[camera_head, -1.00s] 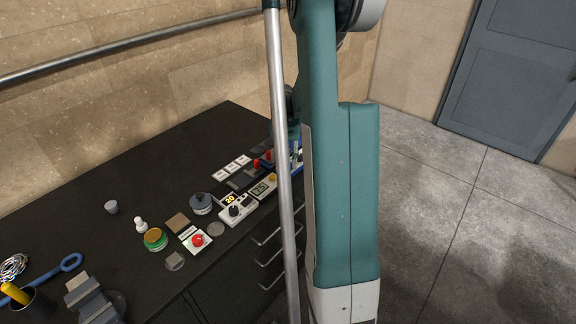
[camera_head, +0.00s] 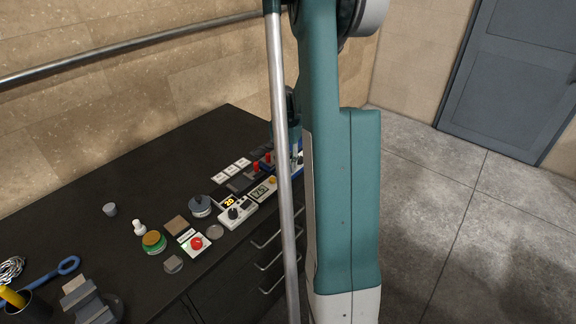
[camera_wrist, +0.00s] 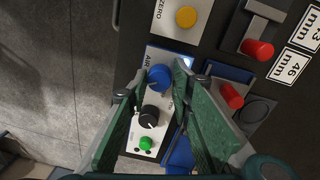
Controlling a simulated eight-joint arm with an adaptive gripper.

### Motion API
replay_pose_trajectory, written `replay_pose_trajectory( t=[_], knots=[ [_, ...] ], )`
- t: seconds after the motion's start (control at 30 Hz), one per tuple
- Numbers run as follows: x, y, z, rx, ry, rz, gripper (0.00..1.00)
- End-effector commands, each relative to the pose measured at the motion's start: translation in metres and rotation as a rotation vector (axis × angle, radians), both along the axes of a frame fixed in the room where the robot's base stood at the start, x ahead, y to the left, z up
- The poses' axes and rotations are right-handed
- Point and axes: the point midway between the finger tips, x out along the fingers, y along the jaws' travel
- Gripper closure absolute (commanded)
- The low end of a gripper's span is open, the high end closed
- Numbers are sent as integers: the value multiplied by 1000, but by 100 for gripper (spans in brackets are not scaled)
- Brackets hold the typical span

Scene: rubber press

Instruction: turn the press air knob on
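The press air knob (camera_wrist: 159,77) is blue and round, on a white panel (camera_wrist: 166,55) marked AIR in the wrist view. My gripper (camera_wrist: 152,83) is open, with its two green fingers spread on either side of the panel. The blue knob shows in the gap between the fingertips. I cannot tell whether either finger touches it.
A black knob (camera_wrist: 149,117) and a green button (camera_wrist: 146,143) sit near the blue knob. Red handles (camera_wrist: 232,96) and a yellow button (camera_wrist: 186,17) are close by. In the head view, a red button box (camera_head: 195,243) and other items stand on the dark bench (camera_head: 95,185).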

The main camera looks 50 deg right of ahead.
Motion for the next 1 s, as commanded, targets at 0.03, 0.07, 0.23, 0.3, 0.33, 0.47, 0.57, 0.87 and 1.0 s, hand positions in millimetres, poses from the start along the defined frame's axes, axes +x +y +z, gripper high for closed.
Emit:
replay_pose_trajectory(
  t=[0.03, 0.07, 0.23, 0.3, 0.33, 0.47, 0.57, 0.87, 1.0],
  knots=[
    [0, 0, 0, 0, 0, 0, 69],
    [0, 0, 0, 0, 0, 0, 65],
    [0, 0, 0, 0, 0, 0, 64],
    [0, 0, 0, 0, 0, 0, 64],
    [0, 0, 0, 0, 0, 0, 64],
    [0, 0, 1, 0, 0, 0, 64],
    [0, 0, 5, 0, 0, 1, 64],
    [1, 1, 34, 0, 0, 1, 64],
    [3, 1, 55, 0, 0, 1, 64]
  ],
)
